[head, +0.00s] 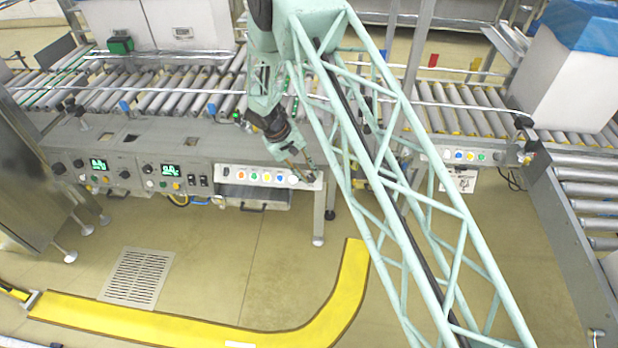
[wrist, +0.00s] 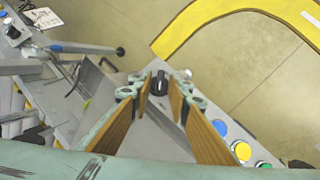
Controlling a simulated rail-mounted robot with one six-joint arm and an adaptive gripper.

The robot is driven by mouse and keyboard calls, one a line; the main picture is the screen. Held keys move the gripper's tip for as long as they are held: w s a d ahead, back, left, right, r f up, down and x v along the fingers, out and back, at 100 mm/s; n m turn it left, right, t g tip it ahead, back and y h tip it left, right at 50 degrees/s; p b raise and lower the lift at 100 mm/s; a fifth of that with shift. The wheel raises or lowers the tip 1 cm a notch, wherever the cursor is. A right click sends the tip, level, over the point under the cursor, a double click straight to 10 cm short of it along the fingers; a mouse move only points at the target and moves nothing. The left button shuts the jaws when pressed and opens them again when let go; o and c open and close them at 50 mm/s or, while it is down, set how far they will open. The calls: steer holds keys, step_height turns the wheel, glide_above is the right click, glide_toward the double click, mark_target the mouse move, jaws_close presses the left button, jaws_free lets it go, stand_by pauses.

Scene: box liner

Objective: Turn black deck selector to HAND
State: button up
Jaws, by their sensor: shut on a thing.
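The black deck selector (wrist: 159,85) shows in the wrist view as a small dark knob at the end of the grey panel. My gripper (wrist: 159,92) has its two wood-coloured finger pads on either side of the knob, closed on it. In the head view my gripper (head: 306,172) reaches down to the right end of the white button strip (head: 232,173) on the conveyor's front. The selector's pointer and its position marks cannot be read, and in the head view the gripper largely covers the knob.
Blue, yellow and green buttons (wrist: 242,151) sit beside the right finger in the wrist view. Roller conveyors (head: 180,88) run behind the panel, and control boxes with green displays (head: 174,171) stand to its left. The floor in front is open, with a yellow strip (head: 200,327).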

steer(key=shift+s+a+f+n+t+h+b, duration=0.15)
steer(key=shift+n+t+h+b, duration=0.2)
steer(key=shift+n+b, duration=0.3)
steer(key=o, duration=0.5)
steer(key=shift+c, duration=0.2)
steer(key=v, duration=1.2)
stand_by(0.5)
